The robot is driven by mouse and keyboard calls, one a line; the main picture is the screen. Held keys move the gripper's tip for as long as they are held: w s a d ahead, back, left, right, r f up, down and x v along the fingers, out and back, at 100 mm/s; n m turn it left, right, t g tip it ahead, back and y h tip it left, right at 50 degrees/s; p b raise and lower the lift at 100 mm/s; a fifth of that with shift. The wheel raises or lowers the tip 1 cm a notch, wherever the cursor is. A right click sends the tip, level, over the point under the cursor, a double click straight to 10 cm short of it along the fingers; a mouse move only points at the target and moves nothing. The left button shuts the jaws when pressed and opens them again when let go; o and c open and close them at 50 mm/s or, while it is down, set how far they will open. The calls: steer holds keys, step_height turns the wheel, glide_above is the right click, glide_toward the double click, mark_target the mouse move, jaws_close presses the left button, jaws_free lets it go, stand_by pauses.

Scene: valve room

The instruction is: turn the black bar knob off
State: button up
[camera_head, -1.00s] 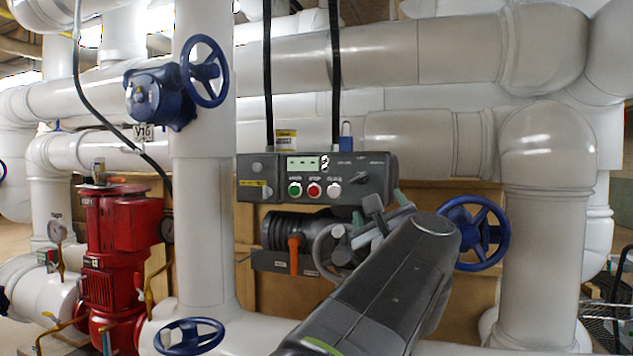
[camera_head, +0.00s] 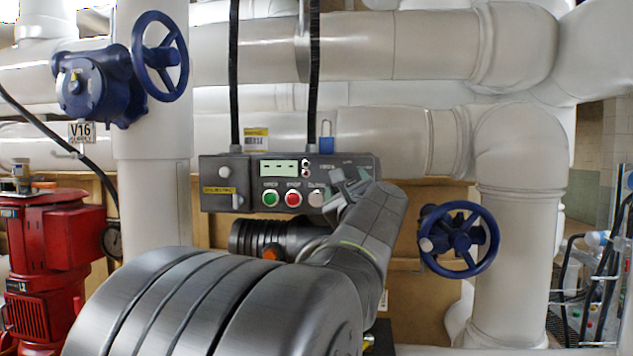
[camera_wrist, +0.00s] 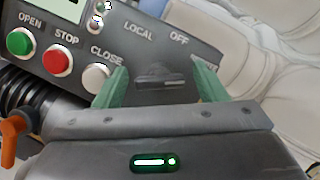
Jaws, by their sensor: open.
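The black bar knob (camera_wrist: 160,76) is on the grey control panel (camera_wrist: 220,60), below the LOCAL and OFF labels in the wrist view. My gripper (camera_wrist: 161,84) is open, with one green finger on each side of the knob. I cannot tell whether the fingers touch it. The bar's exact pointing is hard to make out. In the head view my gripper (camera_head: 348,186) is at the right part of the panel (camera_head: 225,165) and covers the knob.
Green OPEN (camera_wrist: 20,41), red STOP (camera_wrist: 57,59) and white CLOSE (camera_wrist: 96,77) buttons sit left of the knob. An orange lever (camera_wrist: 12,135) is below them. A blue handwheel (camera_head: 482,240) is right of my arm. A red pump (camera_head: 50,250) stands at left.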

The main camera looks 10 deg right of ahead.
steer(key=shift+w, duration=0.1)
steer(key=shift+c, duration=0.4)
steer(key=c, duration=0.9)
steer(key=shift+n, duration=0.4)
steer(key=n+y, duration=0.1)
steer(key=n, duration=0.2)
steer(key=n+g+y, duration=0.1)
steer(key=n+y, duration=0.1)
steer(key=n, duration=0.2)
steer(key=shift+g, duration=0.3)
steer(key=n+g, duration=0.1)
steer(key=n, duration=0.1)
steer(key=n+g, duration=0.1)
steer(key=n, duration=0.2)
steer(key=shift+n+y+p, duration=0.3)
steer(key=shift+p, duration=0.1)
